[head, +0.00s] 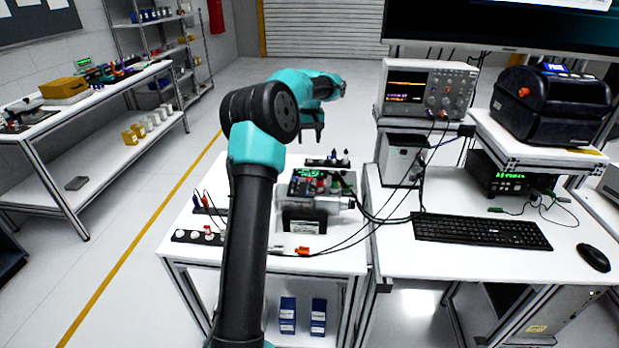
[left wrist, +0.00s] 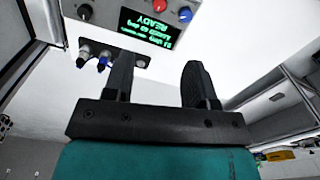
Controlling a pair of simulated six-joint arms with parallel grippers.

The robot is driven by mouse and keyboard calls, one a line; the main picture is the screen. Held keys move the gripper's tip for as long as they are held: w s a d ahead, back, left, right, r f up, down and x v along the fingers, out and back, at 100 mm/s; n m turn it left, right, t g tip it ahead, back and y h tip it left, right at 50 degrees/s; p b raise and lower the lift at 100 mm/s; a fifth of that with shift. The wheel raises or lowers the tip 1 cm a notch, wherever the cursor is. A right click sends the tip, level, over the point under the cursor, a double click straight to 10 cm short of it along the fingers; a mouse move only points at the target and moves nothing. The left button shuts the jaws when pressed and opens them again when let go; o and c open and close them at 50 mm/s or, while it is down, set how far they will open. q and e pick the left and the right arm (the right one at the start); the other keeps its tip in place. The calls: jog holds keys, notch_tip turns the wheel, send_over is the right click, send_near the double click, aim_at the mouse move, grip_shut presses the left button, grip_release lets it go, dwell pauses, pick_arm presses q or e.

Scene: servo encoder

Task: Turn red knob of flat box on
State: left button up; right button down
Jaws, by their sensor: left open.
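A flat box with a dark display in bright green text (left wrist: 148,27) shows at the top of the left wrist view. A red knob (left wrist: 159,5) and a blue knob (left wrist: 185,14) stand beside its display. My left gripper (head: 312,137) hangs above the table's far side, fingers down. My right gripper is out of view.
Small upright plugs (head: 335,158) stand behind the device. A silver cylindrical part (head: 316,203) and cables lie in front of it. A dark strip with white and red parts (head: 198,236) is at front left. An oscilloscope (head: 425,92) and keyboard (head: 480,230) occupy the right desk.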

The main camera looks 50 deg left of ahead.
aim_at(309, 178)
pick_arm(q)
notch_tip(309, 178, down, 16)
jog(key=shift+f, duration=0.25)
dwell(0.3)
jog(key=c, duration=0.9)
